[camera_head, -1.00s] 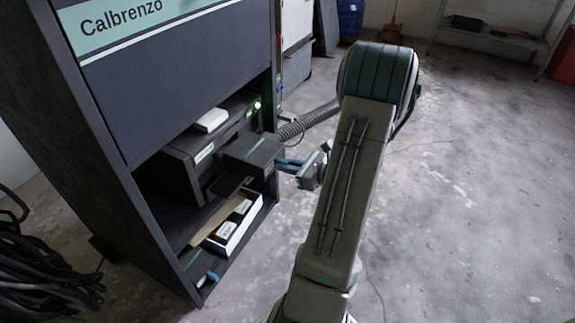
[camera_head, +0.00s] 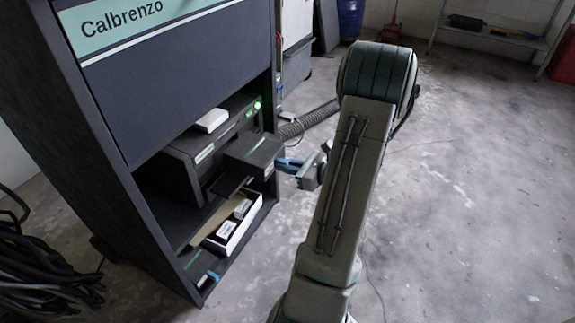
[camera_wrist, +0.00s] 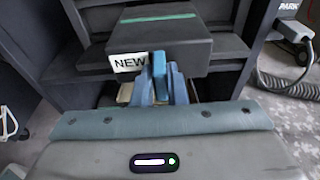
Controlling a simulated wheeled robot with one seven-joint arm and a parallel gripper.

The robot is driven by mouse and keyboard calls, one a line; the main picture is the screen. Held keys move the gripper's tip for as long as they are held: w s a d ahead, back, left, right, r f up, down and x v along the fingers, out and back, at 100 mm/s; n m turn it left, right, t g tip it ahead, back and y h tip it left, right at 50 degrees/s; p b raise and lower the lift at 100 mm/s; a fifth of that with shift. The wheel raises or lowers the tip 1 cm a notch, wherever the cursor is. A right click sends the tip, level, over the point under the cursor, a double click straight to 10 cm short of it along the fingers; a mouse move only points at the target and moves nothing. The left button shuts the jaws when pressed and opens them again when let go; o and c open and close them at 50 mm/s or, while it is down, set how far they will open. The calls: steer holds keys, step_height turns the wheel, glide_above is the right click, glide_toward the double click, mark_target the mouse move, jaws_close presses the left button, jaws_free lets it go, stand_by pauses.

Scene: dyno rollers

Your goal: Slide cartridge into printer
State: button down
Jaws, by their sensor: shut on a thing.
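The cartridge (camera_head: 254,151) is a dark box with a white "NEW" label and a teal stripe. In the wrist view the cartridge (camera_wrist: 160,40) fills the upper middle. My gripper (camera_head: 284,165) is shut on a blue tab at the cartridge's near end and holds the cartridge level; my gripper also shows in the wrist view (camera_wrist: 160,80). The dark printer (camera_head: 197,160) stands on a cabinet shelf with a green light lit at its right. The cartridge is at the printer's front, sticking out over a dark tray. How deep it reaches inside is hidden.
A white box with labelled items (camera_head: 234,225) sits on the shelf below. A small white block (camera_head: 211,120) lies on the printer. A grey hose (camera_head: 306,122) runs right of the cabinet (camera_head: 165,250). Black cables (camera_head: 40,270) lie at left. The floor at right is clear.

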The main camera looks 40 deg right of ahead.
steer(key=shift+w, duration=0.15)
steer(key=shift+w+a+r+b+x, duration=0.15)
steer(key=shift+r+x, duration=0.45)
steer(key=shift+x, duration=2.6)
steer(key=shift+w+r+b+x, duration=0.1)
steer(key=shift+r+b+x, duration=0.4)
steer(key=shift+x, duration=2.75)
steer(key=shift+w+a+r+x, duration=0.1)
steer(key=shift+r+x, duration=0.65)
steer(key=shift+x, duration=2.45)
steer(key=c, duration=1.4)
jaws_free()
steer(key=shift+r, duration=0.1)
steer(key=shift+o, duration=0.2)
steer(key=shift+s, duration=0.1)
steer(key=p+v, duration=0.4)
steer(key=v, duration=0.9)
steer(key=shift+s+d+r, duration=0.1)
steer(key=shift+s+d, duration=0.1)
steer(key=shift+s, duration=0.1)
